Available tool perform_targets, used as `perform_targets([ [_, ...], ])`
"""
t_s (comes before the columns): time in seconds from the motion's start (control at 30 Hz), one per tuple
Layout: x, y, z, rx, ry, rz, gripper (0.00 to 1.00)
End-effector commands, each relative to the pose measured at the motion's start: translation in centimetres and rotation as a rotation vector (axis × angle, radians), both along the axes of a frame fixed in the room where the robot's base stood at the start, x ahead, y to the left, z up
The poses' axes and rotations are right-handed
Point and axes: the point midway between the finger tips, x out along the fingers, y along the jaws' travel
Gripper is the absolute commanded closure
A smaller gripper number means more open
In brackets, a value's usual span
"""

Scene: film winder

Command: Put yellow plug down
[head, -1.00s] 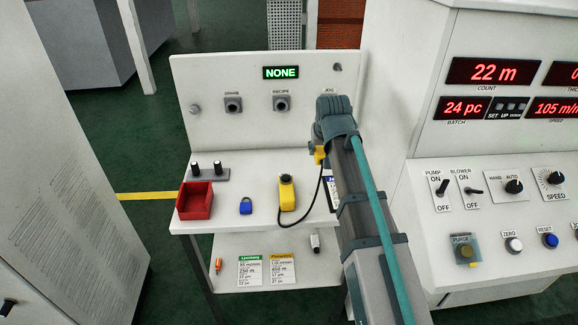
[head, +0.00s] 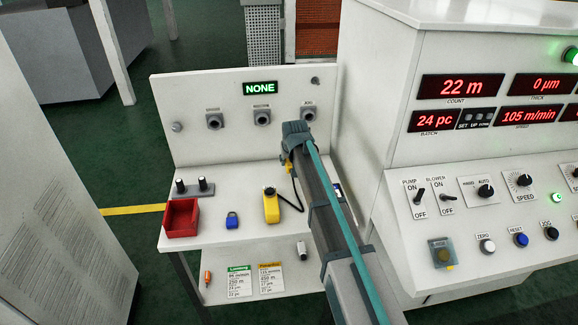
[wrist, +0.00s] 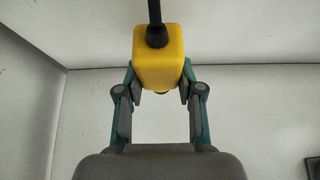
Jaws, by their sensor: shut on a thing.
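The yellow plug (wrist: 158,55) is held between the fingers of my gripper (wrist: 160,90) in the wrist view, with a black cable rising from it. In the head view my gripper (head: 291,150) is over the right part of the white bench, in front of its upright panel. Only a small yellow part of the plug (head: 284,161) shows there beside the gripper. Whether the plug touches anything is hard to tell. The black cable (head: 290,203) runs to a yellow handheld unit (head: 271,208) on the bench. The JOG socket (head: 308,113) shows just above my gripper.
Two more grey sockets (head: 214,120) are on the panel. A control console (head: 470,190) stands close at the right. Bench space between padlock and panel looks clear.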

Motion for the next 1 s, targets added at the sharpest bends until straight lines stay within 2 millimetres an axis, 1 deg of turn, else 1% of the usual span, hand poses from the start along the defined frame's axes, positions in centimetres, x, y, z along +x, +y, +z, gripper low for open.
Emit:
perform_targets([
  [0.13,0.9,0.4,-0.8,0.0,0.001,0.0,1.0],
  [0.3,0.6,0.3,-3.2,0.0,0.002,0.0,1.0],
  [0.37,0.6,0.3,-3.7,0.0,0.001,0.0,1.0],
  [0.77,0.7,0.3,-4.3,0.0,-0.001,0.0,1.0],
  [0.8,0.7,0.3,-4.3,0.0,0.0,0.0,0.6],
  [0.93,0.7,0.3,-4.2,0.0,0.0,0.0,0.38],
  [1.0,0.7,0.3,-4.2,0.0,0.0,0.0,0.38],
])
